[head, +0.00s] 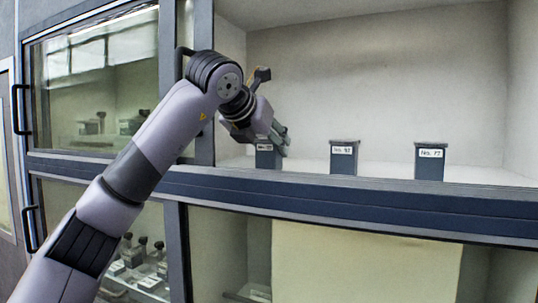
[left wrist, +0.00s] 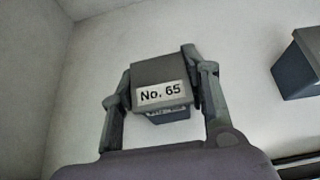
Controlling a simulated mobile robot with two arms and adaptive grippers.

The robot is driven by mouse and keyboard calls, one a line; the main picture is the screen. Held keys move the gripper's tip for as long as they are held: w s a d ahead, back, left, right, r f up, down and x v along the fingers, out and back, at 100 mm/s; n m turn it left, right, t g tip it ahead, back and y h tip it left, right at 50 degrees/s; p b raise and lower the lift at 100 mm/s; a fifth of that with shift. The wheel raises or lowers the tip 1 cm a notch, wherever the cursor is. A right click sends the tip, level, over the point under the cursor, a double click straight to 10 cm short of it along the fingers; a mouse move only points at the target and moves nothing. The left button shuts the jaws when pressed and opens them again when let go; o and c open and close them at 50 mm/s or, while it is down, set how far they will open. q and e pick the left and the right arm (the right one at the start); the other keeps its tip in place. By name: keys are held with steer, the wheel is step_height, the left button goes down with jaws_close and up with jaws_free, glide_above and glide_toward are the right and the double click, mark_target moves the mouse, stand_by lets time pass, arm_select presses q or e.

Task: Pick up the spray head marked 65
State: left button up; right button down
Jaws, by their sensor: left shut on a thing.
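The spray head marked 65 (left wrist: 163,72) is a dark grey block with a white "No. 65" label, seen in the left wrist view between my two fingers. In the head view it is the leftmost block (head: 267,160) on the upper shelf, partly covered by my gripper, and its label is hard to read there. My left gripper (head: 280,140) reaches over it from the left and is shut on it, a finger on each side in the left wrist view (left wrist: 163,92). I cannot tell whether the block touches the shelf. My right gripper is not in view.
Two similar blocks stand to the right on the shelf: a middle one (head: 344,160) with a hard-to-read label and one marked 77 (head: 431,164). A glass door (head: 95,85) is at left. A dark blue ledge (head: 340,201) runs along the shelf front.

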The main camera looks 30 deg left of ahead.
arm_select(q)
steer(key=shift+c, duration=1.2)
steer(key=shift+r, duration=0.1)
